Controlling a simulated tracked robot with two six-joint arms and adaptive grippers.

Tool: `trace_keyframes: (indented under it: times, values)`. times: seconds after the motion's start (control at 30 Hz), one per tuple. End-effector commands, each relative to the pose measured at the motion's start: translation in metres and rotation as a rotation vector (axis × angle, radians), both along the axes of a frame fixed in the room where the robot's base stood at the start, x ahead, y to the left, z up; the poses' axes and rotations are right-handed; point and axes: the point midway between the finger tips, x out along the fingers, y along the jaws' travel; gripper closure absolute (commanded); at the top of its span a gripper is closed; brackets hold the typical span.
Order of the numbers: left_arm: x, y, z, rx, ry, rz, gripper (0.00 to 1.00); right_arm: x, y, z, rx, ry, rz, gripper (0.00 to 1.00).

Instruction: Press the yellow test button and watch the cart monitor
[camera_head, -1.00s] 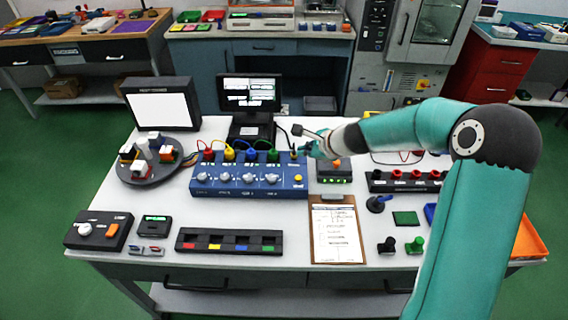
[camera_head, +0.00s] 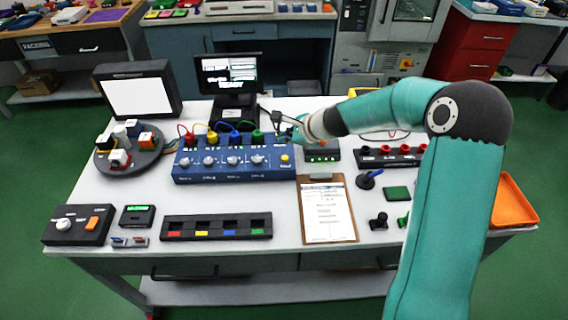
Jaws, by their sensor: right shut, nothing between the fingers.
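The yellow test button (camera_head: 285,158) sits on the right end of the blue test box (camera_head: 222,175). It looks raised and uncovered. My right gripper (camera_head: 297,137) is above and just behind the button, near the black plug at the box's back right corner. It is shut and empty. Its fingertips are small and partly hidden by the hand, and I cannot tell whether they touch anything. The cart monitor (camera_head: 228,74) stands behind the box, lit with white text blocks too small to read. My left gripper is out of view.
A turntable (camera_head: 128,160) with blocks and a white-screened panel (camera_head: 138,97) stand at left. A clipboard (camera_head: 327,210) lies in front of the box's right end. A slotted tray (camera_head: 216,228) lies at the front. Colored cables rise from the box's back.

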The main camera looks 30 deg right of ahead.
Motion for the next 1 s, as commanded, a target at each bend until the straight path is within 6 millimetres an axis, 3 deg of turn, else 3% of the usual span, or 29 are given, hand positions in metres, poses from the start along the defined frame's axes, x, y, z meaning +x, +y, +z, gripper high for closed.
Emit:
trace_keyframes:
  times: [0.03, 0.3, 1.0]
  values:
    - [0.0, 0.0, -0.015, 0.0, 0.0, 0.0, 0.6, 0.0, 0.0, -0.016, -0.001, 0.001, -0.001, 1.0]
    - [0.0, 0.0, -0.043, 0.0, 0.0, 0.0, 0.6, 0.0, 0.0, -0.044, 0.0, 0.001, -0.001, 1.0]
    - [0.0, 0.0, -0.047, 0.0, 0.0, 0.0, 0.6, -0.001, -0.001, -0.047, 0.0, 0.0, -0.002, 1.0]
